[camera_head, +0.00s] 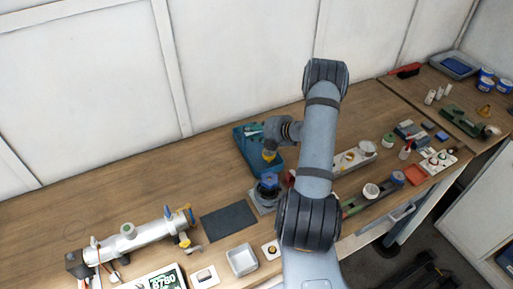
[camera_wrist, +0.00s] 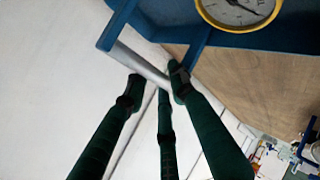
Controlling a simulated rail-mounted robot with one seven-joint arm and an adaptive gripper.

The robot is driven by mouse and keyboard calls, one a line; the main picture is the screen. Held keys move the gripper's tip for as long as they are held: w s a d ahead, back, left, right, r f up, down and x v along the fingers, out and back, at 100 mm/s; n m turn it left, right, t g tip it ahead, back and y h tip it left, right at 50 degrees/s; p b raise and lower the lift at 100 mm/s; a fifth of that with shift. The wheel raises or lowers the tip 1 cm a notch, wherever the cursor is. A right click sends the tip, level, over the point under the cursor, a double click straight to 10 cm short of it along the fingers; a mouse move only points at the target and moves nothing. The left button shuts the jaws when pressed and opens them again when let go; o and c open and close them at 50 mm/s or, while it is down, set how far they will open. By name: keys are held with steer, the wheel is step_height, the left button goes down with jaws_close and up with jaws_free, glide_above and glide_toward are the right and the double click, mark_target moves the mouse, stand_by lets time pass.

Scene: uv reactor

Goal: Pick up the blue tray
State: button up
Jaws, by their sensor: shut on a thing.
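The blue tray (camera_head: 246,151) shows in the head view left of my arm, by the back of the bench, with small items in it. My gripper (camera_head: 269,150) is at its right part, partly hidden by my wrist. In the wrist view, the dark green fingers of my gripper (camera_wrist: 157,85) are closed at a silver bar handle (camera_wrist: 140,62) fixed to a blue frame (camera_wrist: 235,40). The frame looks like the tray's side. A round yellow-rimmed gauge (camera_wrist: 238,12) sits at the frame's top. Whether the tray is clear of the bench cannot be told.
A blue-topped device (camera_head: 268,184) stands just in front of the tray. A dark mat (camera_head: 228,222) and a silver cylinder (camera_head: 137,237) lie to the left. Several small parts crowd the bench right of my arm. The white wall (camera_head: 220,60) is close behind.

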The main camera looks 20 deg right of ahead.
steer(key=shift+s+f, duration=0.15)
jaws_close()
steer(key=shift+d, duration=0.1)
stand_by(0.4)
